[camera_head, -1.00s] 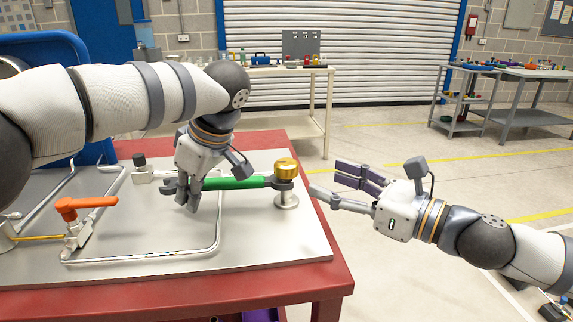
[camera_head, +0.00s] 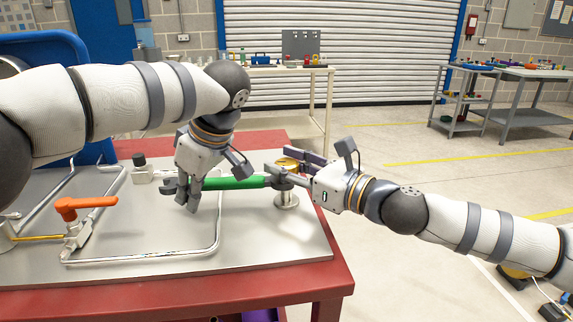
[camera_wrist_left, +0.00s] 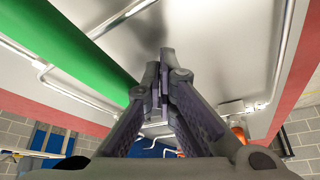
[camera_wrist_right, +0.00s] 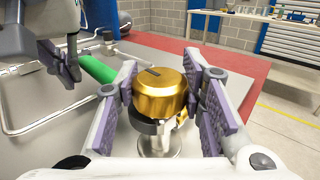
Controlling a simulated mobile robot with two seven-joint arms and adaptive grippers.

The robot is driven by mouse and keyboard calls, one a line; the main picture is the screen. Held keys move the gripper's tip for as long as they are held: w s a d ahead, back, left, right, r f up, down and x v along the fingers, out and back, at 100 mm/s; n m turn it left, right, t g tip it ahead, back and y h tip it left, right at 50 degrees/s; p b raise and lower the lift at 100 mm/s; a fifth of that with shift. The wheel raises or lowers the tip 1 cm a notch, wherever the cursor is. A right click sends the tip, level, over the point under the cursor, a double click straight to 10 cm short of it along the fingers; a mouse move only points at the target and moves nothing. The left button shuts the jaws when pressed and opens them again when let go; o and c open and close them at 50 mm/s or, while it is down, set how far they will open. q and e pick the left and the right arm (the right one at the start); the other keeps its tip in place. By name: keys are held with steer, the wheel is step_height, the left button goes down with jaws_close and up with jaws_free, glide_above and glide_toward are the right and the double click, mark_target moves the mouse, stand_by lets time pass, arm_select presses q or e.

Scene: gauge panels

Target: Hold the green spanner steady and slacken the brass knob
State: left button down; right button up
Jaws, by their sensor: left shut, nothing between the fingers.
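The green spanner (camera_head: 236,183) lies level above the grey plate, its right end at the post under the brass knob (camera_wrist_right: 158,88). My left gripper (camera_head: 191,206) points down at the spanner's left part. In the left wrist view its fingers (camera_wrist_left: 163,85) are pressed together with nothing between them, and the spanner's green handle (camera_wrist_left: 85,50) passes beside them. My right gripper (camera_head: 284,167) has its fingers apart, one on each side of the knob. In the right wrist view the pads are close to the knob; contact is unclear. In the head view the fingers partly hide the knob.
An orange-handled valve (camera_head: 80,207) and bent metal pipes (camera_head: 150,257) sit on the plate at the left. A black knob (camera_head: 139,160) stands behind. The red table's (camera_head: 335,270) right edge is near the post, with open floor beyond.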

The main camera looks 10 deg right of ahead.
mark_target(286, 162)
stand_by(0.3)
steer(key=n+g+y, duration=0.4)
steer(key=g, duration=0.2)
steer(key=shift+w+n+y, duration=0.1)
steer(key=shift+n+y, duration=0.2)
steer(key=shift+n, duration=0.1)
steer(key=n+g, duration=0.1)
steer(key=n+g+y, duration=0.1)
steer(key=g, duration=0.1)
steer(key=n+g, duration=0.1)
steer(key=g, duration=0.1)
steer(key=shift+f+n, duration=0.25)
steer(key=shift+n, duration=0.05)
steer(key=shift+n+g+y, duration=0.3)
steer(key=shift+g, duration=0.7)
steer(key=o, duration=1.1)
steer(key=shift+r, duration=0.1)
steer(key=shift+o, duration=0.3)
steer(key=shift+r, duration=0.1)
step_height(286, 162, up, 10)
